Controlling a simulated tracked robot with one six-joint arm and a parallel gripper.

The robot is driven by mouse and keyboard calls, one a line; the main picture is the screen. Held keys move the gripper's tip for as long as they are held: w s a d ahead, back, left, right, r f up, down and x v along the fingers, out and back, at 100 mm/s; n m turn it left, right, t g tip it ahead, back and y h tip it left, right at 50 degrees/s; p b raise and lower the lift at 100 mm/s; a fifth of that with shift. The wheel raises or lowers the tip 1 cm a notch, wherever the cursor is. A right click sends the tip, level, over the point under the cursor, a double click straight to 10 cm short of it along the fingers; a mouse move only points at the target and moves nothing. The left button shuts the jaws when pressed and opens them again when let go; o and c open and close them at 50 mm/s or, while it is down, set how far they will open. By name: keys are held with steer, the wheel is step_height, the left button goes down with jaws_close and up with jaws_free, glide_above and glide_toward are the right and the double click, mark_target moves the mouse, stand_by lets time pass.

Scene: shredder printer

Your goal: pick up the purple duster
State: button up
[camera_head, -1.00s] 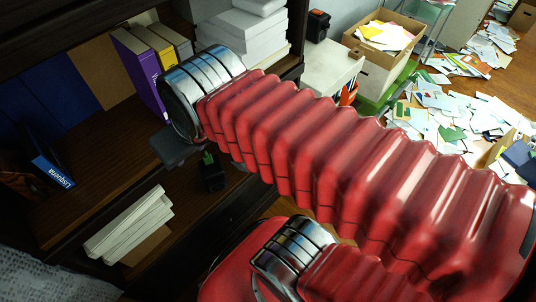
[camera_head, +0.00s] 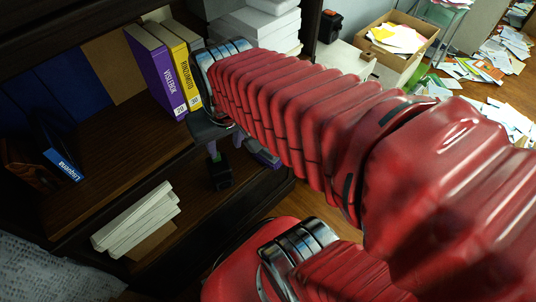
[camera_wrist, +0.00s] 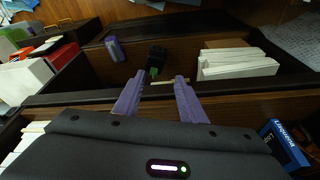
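A small purple block, which looks like the duster (camera_wrist: 115,48), lies on the lower shelf in the wrist view, left of the black item with a green tip. In the head view a purple piece (camera_head: 262,152) shows on that shelf, partly behind my arm; it seems to be the same duster. My gripper (camera_wrist: 159,77) has two purple fingers spread apart with nothing held between them. It is above the shelf edge, and the duster is beyond and left of the fingertips in the wrist view. In the head view my arm hides most of the gripper.
A black item (camera_head: 220,172) with a green tip (camera_wrist: 154,72) stands near the duster. A stack of white books (camera_head: 135,220) lies on the same shelf. A purple binder (camera_head: 158,70) and yellow binder (camera_head: 184,62) stand above. A thin pale stick (camera_wrist: 170,83) lies near the fingertips.

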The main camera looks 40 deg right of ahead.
steer(key=d+f+m+g+y, duration=0.2)
steer(key=d+f+m+g, duration=0.15)
steer(key=d+f, duration=0.35)
steer(key=m+t, duration=1.8)
steer(key=m, duration=1.1)
glide_toward(276, 160)
steer(key=w+r, duration=0.1)
steer(key=r, duration=0.1)
steer(key=shift+w+d+f+n, duration=0.1)
steer(key=shift+d+f+n, duration=0.05)
steer(key=shift+d+n, duration=0.1)
steer(key=shift+w, duration=0.1)
steer(key=shift+w+a, duration=0.2)
steer(key=shift+w, duration=1.2)
steer(key=shift+w+a, duration=0.15)
steer(key=shift+w, duration=1.25)
steer(key=shift+w+a, duration=0.2)
steer(key=shift+w, duration=1.2)
steer(key=shift+w, duration=0.1)
